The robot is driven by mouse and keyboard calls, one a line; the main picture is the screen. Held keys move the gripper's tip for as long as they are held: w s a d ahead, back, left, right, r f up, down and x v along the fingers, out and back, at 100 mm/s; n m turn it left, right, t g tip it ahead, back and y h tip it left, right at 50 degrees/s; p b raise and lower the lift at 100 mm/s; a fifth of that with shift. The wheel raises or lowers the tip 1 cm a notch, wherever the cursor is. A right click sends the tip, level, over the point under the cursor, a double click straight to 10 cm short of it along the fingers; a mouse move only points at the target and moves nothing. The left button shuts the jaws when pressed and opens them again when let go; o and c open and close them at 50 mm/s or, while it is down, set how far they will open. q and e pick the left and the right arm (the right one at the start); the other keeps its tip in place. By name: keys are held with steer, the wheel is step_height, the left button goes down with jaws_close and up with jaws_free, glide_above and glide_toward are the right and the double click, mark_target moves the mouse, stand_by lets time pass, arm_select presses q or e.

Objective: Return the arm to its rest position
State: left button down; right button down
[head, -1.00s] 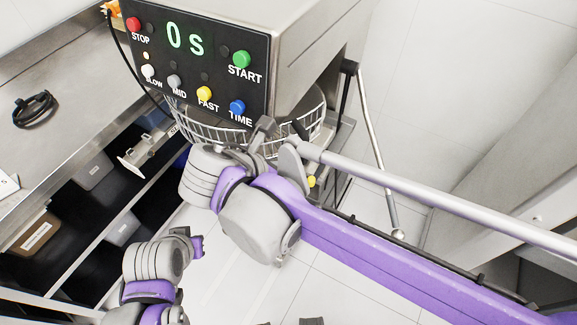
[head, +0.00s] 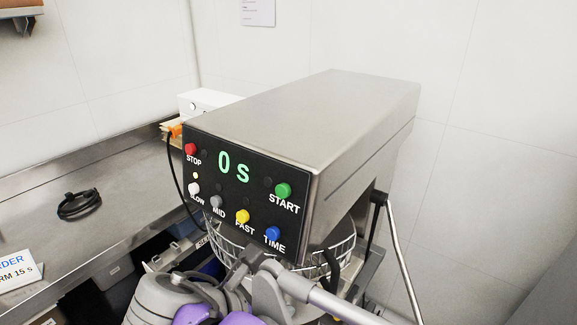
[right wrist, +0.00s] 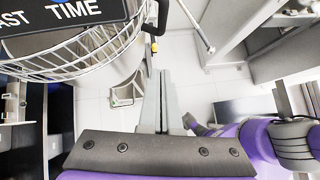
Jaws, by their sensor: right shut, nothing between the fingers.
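My right gripper (head: 243,268) is low in the head view, just in front of the mixer's wire bowl guard (head: 225,232). In the right wrist view its grey fingers (right wrist: 166,98) are together with nothing between them. They lie below and to the right of the guard (right wrist: 95,50), with no visible contact. The planetary mixer (head: 330,110) has a black control panel (head: 225,180) reading 0 s, with coloured buttons. Much of my right arm is below the head view. My left gripper is not visible in the head view.
A steel counter (head: 120,205) on the left holds a coiled black cable (head: 79,205) and a sign (head: 18,270). Bins sit on shelves below. A metal rod (head: 402,255) stands right of the mixer. Pale floor (right wrist: 110,125) shows in the right wrist view.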

steer(key=s+d+f+m+y, duration=0.2)
steer(key=d+f+m+y, duration=0.1)
steer(key=d+f+m, duration=0.6)
steer(key=s+d+f+m+y, duration=0.2)
steer(key=d+f+m, duration=0.8)
steer(key=m, duration=0.7)
step_height(320, 180, down, 2)
steer(key=shift+f+y, duration=0.1)
steer(key=shift+y, duration=0.7)
